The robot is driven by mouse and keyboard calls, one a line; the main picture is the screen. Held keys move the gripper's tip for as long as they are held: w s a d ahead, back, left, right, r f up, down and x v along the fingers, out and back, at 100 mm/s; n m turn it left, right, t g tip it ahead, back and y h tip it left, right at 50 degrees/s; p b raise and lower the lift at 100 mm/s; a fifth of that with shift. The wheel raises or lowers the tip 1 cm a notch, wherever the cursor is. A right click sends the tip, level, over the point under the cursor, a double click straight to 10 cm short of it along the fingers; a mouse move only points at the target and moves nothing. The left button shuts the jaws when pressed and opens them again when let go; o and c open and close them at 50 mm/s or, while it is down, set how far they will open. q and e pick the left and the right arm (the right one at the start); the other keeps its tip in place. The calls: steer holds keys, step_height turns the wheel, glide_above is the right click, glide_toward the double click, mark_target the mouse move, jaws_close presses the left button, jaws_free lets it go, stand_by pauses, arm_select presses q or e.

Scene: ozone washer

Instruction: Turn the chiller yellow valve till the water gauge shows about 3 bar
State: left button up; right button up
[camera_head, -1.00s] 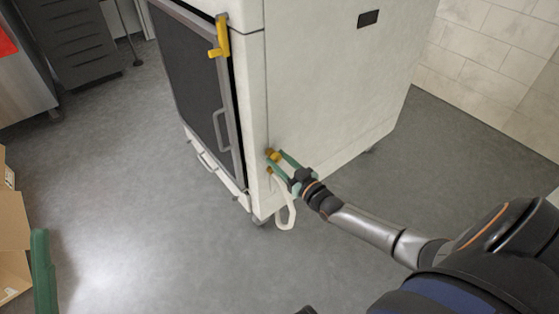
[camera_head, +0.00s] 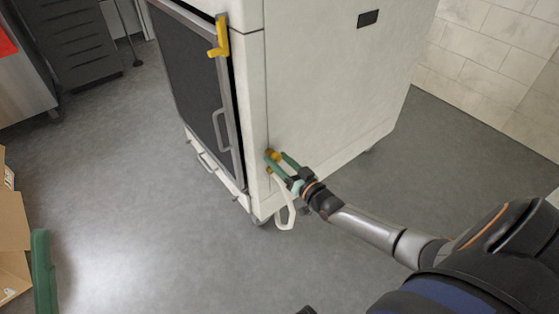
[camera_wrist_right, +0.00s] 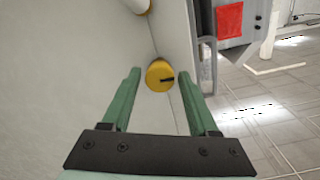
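The round yellow valve (camera_head: 273,155) sits low on the near corner of the white chiller cabinet (camera_head: 330,90). In the right wrist view the yellow valve (camera_wrist_right: 159,76) shows a short dark mark, about level. My right gripper (camera_head: 278,158) has its green fingers on either side of the valve. In the right wrist view a small gap seems to show between the valve and each fingertip, so it looks open. A green finger, apparently of my left gripper (camera_head: 43,270), shows at the lower left; its other finger is not visible. No water gauge can be made out.
A pale hose (camera_head: 287,208) hangs below the valve. A yellow latch (camera_head: 219,38) and a dark door (camera_head: 190,80) are on the cabinet's left face. Cardboard boxes (camera_head: 12,220) stand at the left edge. The grey floor (camera_head: 150,240) left of the cabinet is clear.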

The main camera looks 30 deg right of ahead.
steer(key=shift+o, duration=0.7)
arm_select(q)
steer(key=shift+m, duration=0.3)
steer(key=r+p, duration=0.4)
steer(key=shift+a+r, duration=0.3)
steer(key=shift+r, duration=0.05)
arm_select(e)
steer(key=s+d, duration=0.1)
steer(key=s, duration=1.1)
steer(key=shift+s, duration=0.25)
